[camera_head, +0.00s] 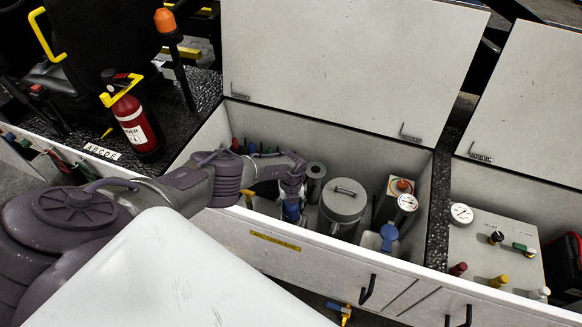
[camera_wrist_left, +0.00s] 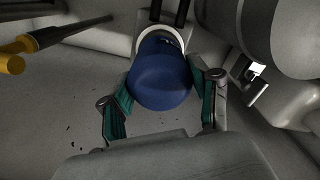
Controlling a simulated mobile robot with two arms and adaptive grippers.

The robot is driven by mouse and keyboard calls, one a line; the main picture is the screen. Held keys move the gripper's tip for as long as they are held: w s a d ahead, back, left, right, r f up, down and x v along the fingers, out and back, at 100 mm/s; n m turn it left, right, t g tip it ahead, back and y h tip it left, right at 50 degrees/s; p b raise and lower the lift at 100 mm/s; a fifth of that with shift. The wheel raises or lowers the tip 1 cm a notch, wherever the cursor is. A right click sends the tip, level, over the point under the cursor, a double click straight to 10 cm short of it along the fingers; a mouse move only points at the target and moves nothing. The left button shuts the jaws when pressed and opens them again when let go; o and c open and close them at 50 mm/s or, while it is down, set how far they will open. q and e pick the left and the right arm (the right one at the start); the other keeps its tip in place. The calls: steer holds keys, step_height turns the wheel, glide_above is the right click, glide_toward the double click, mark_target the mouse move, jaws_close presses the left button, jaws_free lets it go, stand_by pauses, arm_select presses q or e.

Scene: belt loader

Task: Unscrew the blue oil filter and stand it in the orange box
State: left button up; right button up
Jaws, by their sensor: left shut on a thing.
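The blue oil filter (camera_wrist_left: 163,78) sits between the green-padded fingers of my left gripper (camera_wrist_left: 163,100) in the left wrist view. The fingers are shut on its sides. A pale ring (camera_wrist_left: 165,36) shows at the filter's far end; I cannot tell whether the filter is still threaded there. In the head view my left gripper (camera_head: 291,200) reaches into the open compartment, and a small part of the blue filter (camera_head: 291,211) shows at it. I see no orange box in either view. My right gripper is not in view.
A grey canister (camera_head: 342,207) and a dark cylinder (camera_head: 315,182) stand to the right of my left gripper. A gauge (camera_head: 407,203) and a blue-capped part (camera_head: 389,233) are further right. A yellow-handled rod (camera_wrist_left: 35,44) lies left in the wrist view. The raised lid (camera_head: 345,60) stands behind.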

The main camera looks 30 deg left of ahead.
arm_select(q)
steer(key=shift+r, duration=0.1)
steer(key=shift+r+p, duration=1.45)
steer(key=shift+p, duration=0.1)
steer(key=shift+d, duration=0.1)
